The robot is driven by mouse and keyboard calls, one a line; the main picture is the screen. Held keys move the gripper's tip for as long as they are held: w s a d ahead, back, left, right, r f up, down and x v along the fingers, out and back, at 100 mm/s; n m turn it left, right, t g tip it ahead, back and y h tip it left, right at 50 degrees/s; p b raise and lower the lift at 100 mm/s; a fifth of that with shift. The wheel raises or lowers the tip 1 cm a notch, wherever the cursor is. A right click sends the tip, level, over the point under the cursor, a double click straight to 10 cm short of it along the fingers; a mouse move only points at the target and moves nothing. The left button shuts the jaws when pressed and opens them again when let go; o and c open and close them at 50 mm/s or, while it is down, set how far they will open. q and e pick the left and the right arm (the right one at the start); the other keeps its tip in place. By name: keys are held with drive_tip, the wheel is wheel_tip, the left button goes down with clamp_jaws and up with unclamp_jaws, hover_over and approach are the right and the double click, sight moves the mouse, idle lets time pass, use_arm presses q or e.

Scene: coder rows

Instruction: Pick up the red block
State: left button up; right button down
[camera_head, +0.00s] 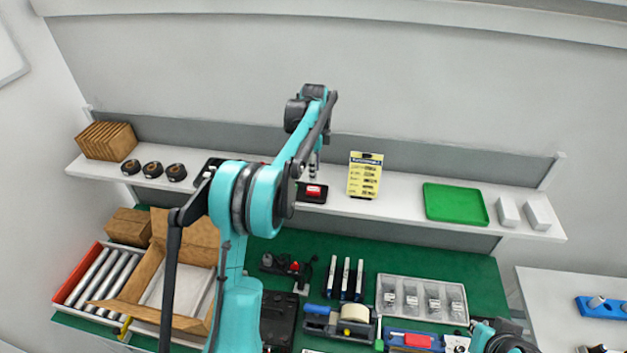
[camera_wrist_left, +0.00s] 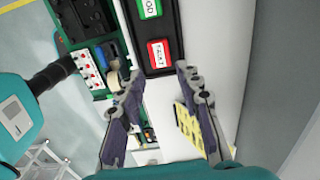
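The red block (camera_head: 313,191) sits in a black holder on the white shelf. In the left wrist view the red block (camera_wrist_left: 158,53) has a white label and lies in the black holder (camera_wrist_left: 163,30), with a green block (camera_wrist_left: 150,8) beside it. My left gripper (camera_head: 313,170) is over the shelf, close above the red block. In the left wrist view my left gripper (camera_wrist_left: 160,74) is open and empty, with the red block just beyond its fingertips. The arm hides part of the shelf in the head view. My right gripper's fingers do not show.
A yellow card (camera_head: 364,175) stands right of the holder, with a green tray (camera_head: 455,204) farther right. Black rolls (camera_head: 153,169) and brown dividers (camera_head: 106,141) are on the left shelf. Below, the green bench holds an open carton (camera_head: 145,280) and a clear bin tray (camera_head: 421,298).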

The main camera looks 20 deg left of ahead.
sight(314, 189)
use_arm(q)
drive_tip(key=shift+w+a+f, duration=0.15)
drive_tip(key=shift+f, duration=0.35)
wheel_tip(314, 189, down, 7)
drive_tip(key=shift+p, duration=0.75)
drive_tip(key=c, duration=0.7)
